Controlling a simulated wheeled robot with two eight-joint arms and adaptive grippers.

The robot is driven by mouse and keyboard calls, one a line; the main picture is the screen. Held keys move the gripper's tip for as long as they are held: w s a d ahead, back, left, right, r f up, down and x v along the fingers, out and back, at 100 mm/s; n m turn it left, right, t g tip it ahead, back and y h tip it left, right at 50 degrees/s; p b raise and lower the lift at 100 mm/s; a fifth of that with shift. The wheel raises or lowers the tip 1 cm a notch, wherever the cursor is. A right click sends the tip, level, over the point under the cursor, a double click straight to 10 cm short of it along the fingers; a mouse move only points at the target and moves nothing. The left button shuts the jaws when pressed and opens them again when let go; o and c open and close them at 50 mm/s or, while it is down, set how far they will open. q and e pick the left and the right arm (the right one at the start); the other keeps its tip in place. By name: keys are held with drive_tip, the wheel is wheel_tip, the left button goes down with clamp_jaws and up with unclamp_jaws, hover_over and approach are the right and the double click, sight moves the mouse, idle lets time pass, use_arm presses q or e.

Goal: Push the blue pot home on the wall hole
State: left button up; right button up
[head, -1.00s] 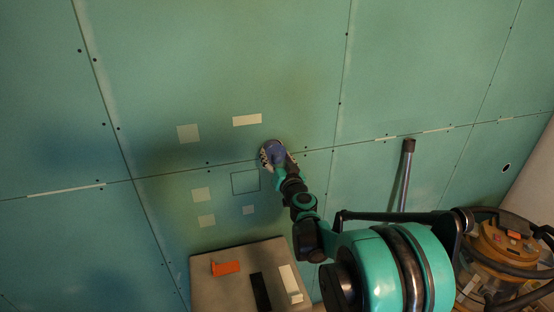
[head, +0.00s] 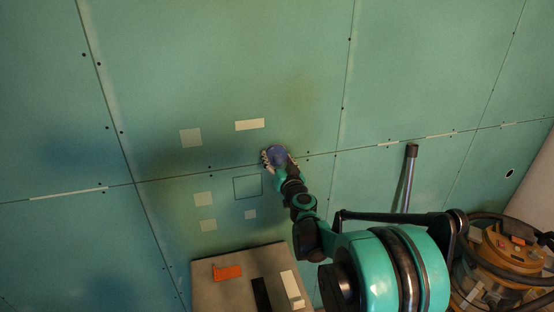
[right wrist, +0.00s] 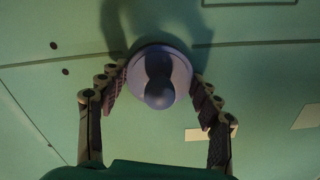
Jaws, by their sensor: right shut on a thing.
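The blue pot (head: 277,154) is a round blue-violet piece at the green plasterboard wall, just above the horizontal board seam. My right gripper (head: 278,161) is shut on it. In the right wrist view the pot (right wrist: 158,75) shows its round rim and a knob-like middle, with the fingers of my right gripper (right wrist: 155,85) at its left and right sides. The wall hole is not visible; the pot and gripper cover that patch of wall. I cannot tell whether the pot's rim touches the wall. My left gripper is not in view.
Pale patches (head: 249,125) and a drawn square (head: 247,187) mark the wall nearby. Below stands a grey-brown surface (head: 215,292) with an orange tool (head: 227,272) and black and white pieces. A pipe (head: 408,178) and an orange-topped vacuum (head: 505,248) are at the right.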

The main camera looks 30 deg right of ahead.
sight(280, 163)
drive_tip(key=shift+v, duration=1.95)
drive_tip(key=shift+d, duration=0.2)
drive_tip(key=shift+w, duration=0.25)
drive_tip(key=shift+x, duration=1.85)
drive_tip(key=shift+s, duration=0.1)
drive_tip(key=shift+v, duration=2.05)
